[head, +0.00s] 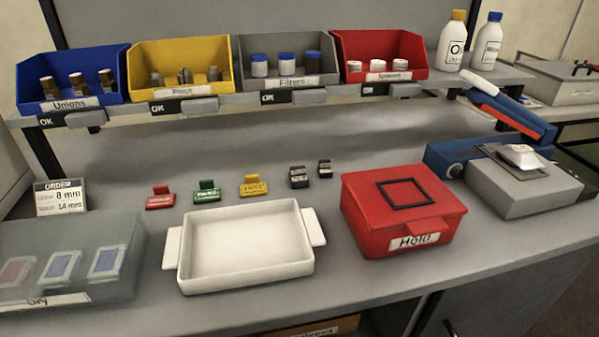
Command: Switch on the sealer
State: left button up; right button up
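What looks like the sealer (438,158) stands at the right of the bench. It has a blue base and a raised arm (520,118), blue with a red underside, ending in a white handle (479,82). A small dark round spot (455,171) shows on the front of the blue base; I cannot tell whether it is the switch. A grey block (525,195) sits in front of it, with a dark frame and a white piece (523,156) on top. No lit lamp shows. Neither of my grippers is in view.
A red lidded "Hold" box (365,218) stands left of the grey block. A white tray (172,248) and a translucent bin (125,270) stand further left. Small coloured tags and dark blocks lie behind the tray. A shelf above carries labelled bins (65,65) and two white bottles (452,42).

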aim_at(571, 172)
jog(key=k+l+z, duration=0.25)
jog(key=l, duration=0.65)
jog(key=l+z, duration=0.25)
jog(key=l, duration=0.7)
